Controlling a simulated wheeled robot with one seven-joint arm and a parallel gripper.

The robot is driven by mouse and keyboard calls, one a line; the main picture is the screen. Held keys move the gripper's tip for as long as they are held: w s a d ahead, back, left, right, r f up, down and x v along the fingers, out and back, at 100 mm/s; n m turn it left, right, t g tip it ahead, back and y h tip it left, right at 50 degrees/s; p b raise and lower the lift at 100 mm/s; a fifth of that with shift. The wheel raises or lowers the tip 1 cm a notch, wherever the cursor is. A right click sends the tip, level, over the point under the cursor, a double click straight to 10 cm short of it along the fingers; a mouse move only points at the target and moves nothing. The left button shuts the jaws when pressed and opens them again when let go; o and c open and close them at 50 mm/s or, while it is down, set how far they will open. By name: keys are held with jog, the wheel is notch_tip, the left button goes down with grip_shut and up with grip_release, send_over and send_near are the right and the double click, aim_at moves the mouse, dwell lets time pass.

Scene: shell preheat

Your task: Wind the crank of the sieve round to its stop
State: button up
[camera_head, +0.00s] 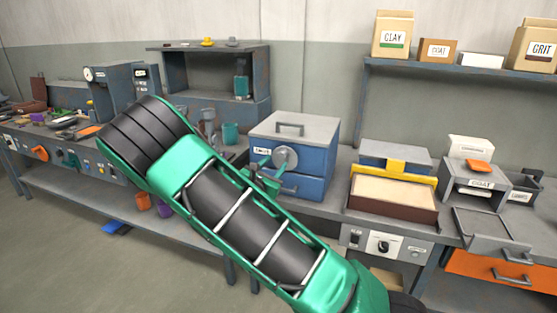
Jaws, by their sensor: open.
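The sieve appears to be the blue box (313,158) with a grey lid and top handle, standing on the bench in the middle; its label is too small to read surely. A round grey crank hub (285,157) is on its front face. My green and black arm crosses in front and hides the lower left of the box. The end of my gripper (264,178) shows as a small green part just left of and below the hub, open. The crank's grip is not clear there, and I cannot tell whether the jaws touch it or stand around it.
Right of the box is a sand-filled tray (392,194) with a yellow bar, then a grey unit (473,185) with an orange item on top. A teal mug (230,133) stands left of the box. A shelf (455,70) with cartons hangs above right.

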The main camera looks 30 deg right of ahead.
aim_at(280, 157)
jog(key=shift+x, duration=3.05)
jog(key=c, duration=1)
